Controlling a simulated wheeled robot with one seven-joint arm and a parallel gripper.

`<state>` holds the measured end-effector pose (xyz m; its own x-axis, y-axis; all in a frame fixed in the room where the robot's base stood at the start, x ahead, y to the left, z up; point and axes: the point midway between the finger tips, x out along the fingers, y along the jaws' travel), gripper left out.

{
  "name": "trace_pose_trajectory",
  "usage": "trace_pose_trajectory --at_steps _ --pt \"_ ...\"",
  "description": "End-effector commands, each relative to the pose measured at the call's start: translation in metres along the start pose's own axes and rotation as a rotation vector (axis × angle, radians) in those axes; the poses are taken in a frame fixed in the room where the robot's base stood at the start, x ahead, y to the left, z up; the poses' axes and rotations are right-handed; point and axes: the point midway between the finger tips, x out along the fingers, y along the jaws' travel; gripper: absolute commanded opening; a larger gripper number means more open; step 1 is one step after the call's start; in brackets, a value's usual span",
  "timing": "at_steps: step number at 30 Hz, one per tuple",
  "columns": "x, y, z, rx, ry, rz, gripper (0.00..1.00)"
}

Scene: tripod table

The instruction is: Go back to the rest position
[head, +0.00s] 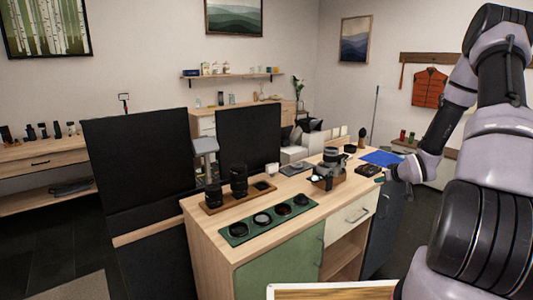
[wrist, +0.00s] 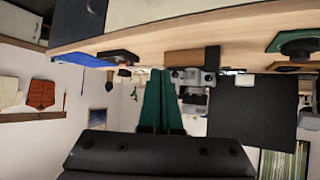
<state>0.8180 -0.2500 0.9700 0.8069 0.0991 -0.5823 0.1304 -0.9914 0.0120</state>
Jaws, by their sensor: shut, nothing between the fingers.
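My gripper (wrist: 161,72) shows in the wrist view as two dark green fingers side by side, shut with nothing between them. That view is upside down. In the head view my arm comes in from the right and its end is at the right part of the wooden table (head: 210,232). The fingers are small there and hard to make out. A camera (head: 327,165) stands on a wooden stand left of the arm's end. It also shows in the wrist view (wrist: 193,90), just right of the fingers and apart from them as far as I can tell.
A green tray (head: 238,236) with several round lens items lies at the table's front. A wooden tray (head: 213,208) with dark lenses is behind it. A blue mat (head: 381,158) and small dark items lie near my arm's end. Black panels (head: 137,160) stand at the left.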

Motion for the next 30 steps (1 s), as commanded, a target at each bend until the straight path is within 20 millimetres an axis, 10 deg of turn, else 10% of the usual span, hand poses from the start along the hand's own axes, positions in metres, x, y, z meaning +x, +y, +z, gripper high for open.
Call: trace_pose_trajectory --at_steps 20,30 --pt "-0.047 -0.007 -0.054 -0.009 -0.09 0.075 0.0" --pt "-0.142 -0.039 -0.12 0.042 -0.179 0.178 0.0"
